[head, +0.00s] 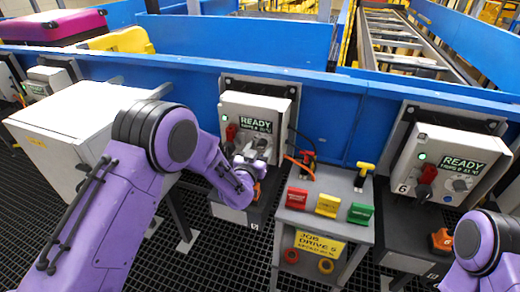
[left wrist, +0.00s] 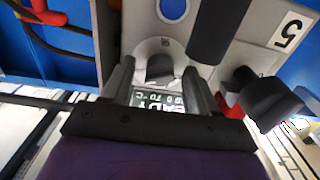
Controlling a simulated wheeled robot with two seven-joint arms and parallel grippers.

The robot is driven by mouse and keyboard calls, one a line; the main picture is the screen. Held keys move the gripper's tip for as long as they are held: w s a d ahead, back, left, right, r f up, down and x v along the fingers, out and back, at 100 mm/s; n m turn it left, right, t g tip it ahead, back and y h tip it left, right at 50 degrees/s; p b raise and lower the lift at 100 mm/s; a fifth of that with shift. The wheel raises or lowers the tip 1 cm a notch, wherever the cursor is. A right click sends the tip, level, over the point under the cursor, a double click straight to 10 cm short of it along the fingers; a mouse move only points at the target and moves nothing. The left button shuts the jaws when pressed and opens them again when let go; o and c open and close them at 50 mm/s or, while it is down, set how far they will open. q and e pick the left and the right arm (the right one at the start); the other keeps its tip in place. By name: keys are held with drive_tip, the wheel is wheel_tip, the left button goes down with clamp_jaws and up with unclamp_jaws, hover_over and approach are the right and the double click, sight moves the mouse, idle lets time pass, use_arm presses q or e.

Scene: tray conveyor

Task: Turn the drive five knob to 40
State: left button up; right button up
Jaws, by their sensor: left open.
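The drive five box (head: 242,107) is a light grey panel with a lit READY display (head: 256,122). Its grey knob (left wrist: 160,68) sits on a pale round dial (left wrist: 165,44) in the left wrist view. My left gripper (left wrist: 158,78) is open, with one finger on each side of the knob; I cannot tell whether either finger touches it. In the head view my left gripper (head: 250,152) is in front of the box's lower part and hides most of the knob. The dial marks are too small to read surely. Of my right arm only a purple link shows.
A red lever (left wrist: 232,106) and a dark handle (left wrist: 272,98) stand close to the left gripper. A grey stand (head: 318,205) with coloured blocks is right of the box. The drive six box (head: 446,160) is further right. A white cabinet (head: 60,120) is at left.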

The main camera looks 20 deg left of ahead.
use_arm(q)
drive_tip(key=c, duration=1)
drive_tip(key=shift+n, duration=0.3)
drive_tip(key=n+b, duration=0.7)
drive_tip(key=n, duration=1.3)
drive_tip(key=shift+f+b, duration=0.15)
drive_tip(key=shift+b, duration=0.25)
drive_tip(key=shift+d+r+n+b, duration=0.1)
drive_tip(key=shift+n+b, duration=1.1)
drive_tip(key=shift+n, duration=0.4)
drive_tip(key=shift+r+n+b, duration=0.1)
drive_tip(key=shift+n+b, duration=1.05)
drive_tip(key=shift+n, duration=0.45)
